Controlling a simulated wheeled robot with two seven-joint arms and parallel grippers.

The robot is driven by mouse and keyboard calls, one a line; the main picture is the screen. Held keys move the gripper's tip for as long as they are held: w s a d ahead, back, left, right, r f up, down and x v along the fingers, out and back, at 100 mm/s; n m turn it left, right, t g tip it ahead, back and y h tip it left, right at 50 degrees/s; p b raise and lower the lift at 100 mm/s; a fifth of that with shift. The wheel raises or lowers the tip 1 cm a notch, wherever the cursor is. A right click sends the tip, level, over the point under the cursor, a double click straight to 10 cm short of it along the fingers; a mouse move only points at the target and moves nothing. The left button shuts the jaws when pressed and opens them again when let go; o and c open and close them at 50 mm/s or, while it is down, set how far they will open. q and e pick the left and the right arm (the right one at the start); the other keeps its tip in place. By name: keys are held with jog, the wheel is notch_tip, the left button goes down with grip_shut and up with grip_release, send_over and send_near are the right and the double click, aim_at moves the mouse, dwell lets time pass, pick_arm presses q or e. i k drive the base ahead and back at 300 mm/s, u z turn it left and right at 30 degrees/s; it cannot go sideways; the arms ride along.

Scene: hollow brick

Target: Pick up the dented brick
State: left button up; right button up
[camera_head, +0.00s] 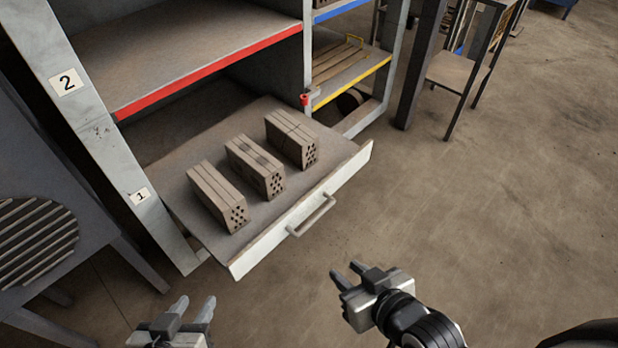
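Three hollow bricks lie side by side, apart, on the pulled-out drawer (283,207). The left brick (217,196) and the right brick (291,139) have grooved tops that look even. The middle brick (255,166) has dark patches on its top; I cannot tell for sure whether these are dents. Holes show in the near end of each brick. My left gripper (194,305) is open and empty at the bottom edge, in front of the drawer. My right gripper (347,271) is open and empty, in front of the drawer handle and to its right.
The drawer's white front has a metal handle (311,215). A red-edged shelf (180,50) hangs over the drawer's back part.

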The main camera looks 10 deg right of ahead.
aim_at(261, 171)
jog(key=u, duration=1.2)
jog(key=k, duration=0.15)
jog(key=z, duration=1.8)
jog(key=i, duration=0.35)
jog(key=u, duration=1.65)
jog(key=i, duration=0.5)
jog(key=z, duration=0.05)
